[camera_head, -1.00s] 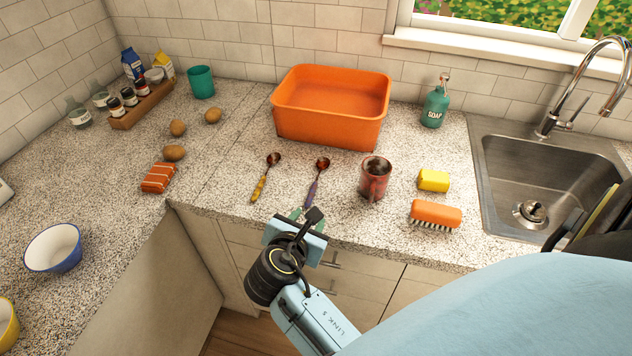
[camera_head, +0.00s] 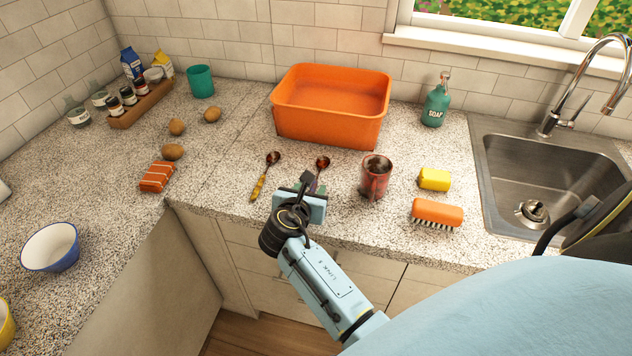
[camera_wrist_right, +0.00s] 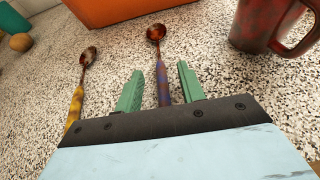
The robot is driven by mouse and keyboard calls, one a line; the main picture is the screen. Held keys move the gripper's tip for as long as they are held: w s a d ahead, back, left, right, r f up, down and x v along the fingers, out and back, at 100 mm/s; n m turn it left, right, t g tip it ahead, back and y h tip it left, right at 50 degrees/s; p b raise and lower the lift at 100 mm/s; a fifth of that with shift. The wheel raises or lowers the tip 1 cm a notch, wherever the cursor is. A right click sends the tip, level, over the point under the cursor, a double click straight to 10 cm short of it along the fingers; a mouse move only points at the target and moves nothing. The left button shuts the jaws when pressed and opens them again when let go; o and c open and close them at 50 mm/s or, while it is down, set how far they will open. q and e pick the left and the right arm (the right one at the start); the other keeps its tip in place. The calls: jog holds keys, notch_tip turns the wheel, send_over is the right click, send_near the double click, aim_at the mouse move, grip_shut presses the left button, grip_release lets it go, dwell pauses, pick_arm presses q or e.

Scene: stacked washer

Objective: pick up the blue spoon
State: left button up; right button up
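The blue spoon has a bluish-purple handle and a dark reddish bowl. It lies on the speckled counter, its bowl (camera_head: 322,163) towards the orange tub and its handle mostly hidden by my right gripper in the head view. My right gripper (camera_head: 308,184) is over the handle end. In the right wrist view, the spoon's handle (camera_wrist_right: 163,84) shows between the two green fingers of the open gripper (camera_wrist_right: 160,88), apart from both. I cannot tell how far the fingertips are above the counter. My left gripper is not in view.
A yellow-handled spoon (camera_head: 259,185) lies just left, and a red mug (camera_head: 375,180) stands just right. The orange tub (camera_head: 328,130) is behind. A yellow sponge (camera_head: 434,180) and orange brush (camera_head: 437,212) lie further right, before the sink (camera_head: 490,190).

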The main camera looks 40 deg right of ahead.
jog(key=shift+x, duration=1.2)
grip_shut()
